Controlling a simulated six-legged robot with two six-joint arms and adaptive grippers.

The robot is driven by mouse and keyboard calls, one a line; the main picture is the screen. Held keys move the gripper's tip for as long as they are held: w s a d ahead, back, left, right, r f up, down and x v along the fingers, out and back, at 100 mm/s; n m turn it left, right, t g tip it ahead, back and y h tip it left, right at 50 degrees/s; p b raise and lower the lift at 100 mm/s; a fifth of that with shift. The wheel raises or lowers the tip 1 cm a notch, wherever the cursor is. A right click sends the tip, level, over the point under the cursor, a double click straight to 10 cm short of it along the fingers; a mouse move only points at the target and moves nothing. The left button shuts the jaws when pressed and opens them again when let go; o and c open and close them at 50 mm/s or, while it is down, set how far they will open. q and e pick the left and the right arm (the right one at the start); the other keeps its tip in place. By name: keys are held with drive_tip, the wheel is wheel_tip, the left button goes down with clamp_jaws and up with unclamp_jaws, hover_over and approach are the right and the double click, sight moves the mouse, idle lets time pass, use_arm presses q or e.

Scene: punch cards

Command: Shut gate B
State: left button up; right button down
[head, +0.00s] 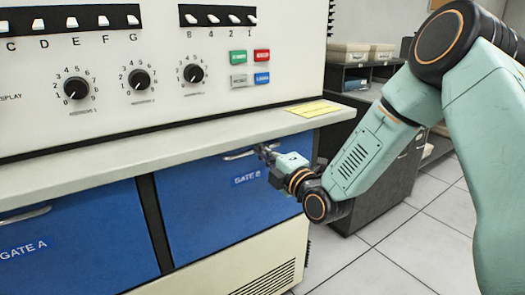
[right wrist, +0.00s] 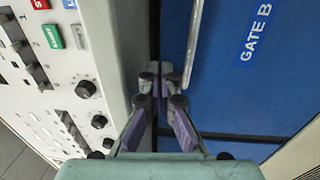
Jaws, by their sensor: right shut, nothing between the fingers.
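Gate B (head: 200,220) is a blue panel with a white "GATE B" label, below the console's ledge; it also fills the right side of the right wrist view (right wrist: 225,95). It looks nearly in line with its frame; I cannot tell whether it stands slightly open. Its metal handle (head: 238,155) is near its top edge and shows as a bar in the right wrist view (right wrist: 192,45). My right gripper (head: 265,152) is shut and empty, its fingertips (right wrist: 160,78) close beside the handle, near the gate's top edge. I cannot tell whether they touch. My left gripper is out of view.
The pale ledge (head: 150,138) juts out just above the gates, close to my right gripper. Gate A (head: 70,245) is at the left. A dark shelf unit (head: 375,170) stands to the right behind my arm. Tiled floor (head: 420,235) is clear at the lower right.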

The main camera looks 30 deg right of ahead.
drive_tip(key=s+d+f+p, duration=0.1)
drive_tip(key=s+p, duration=0.2)
drive_tip(key=s, duration=0.5)
drive_tip(key=shift+s+p, duration=0.3)
drive_tip(key=shift+s, duration=0.05)
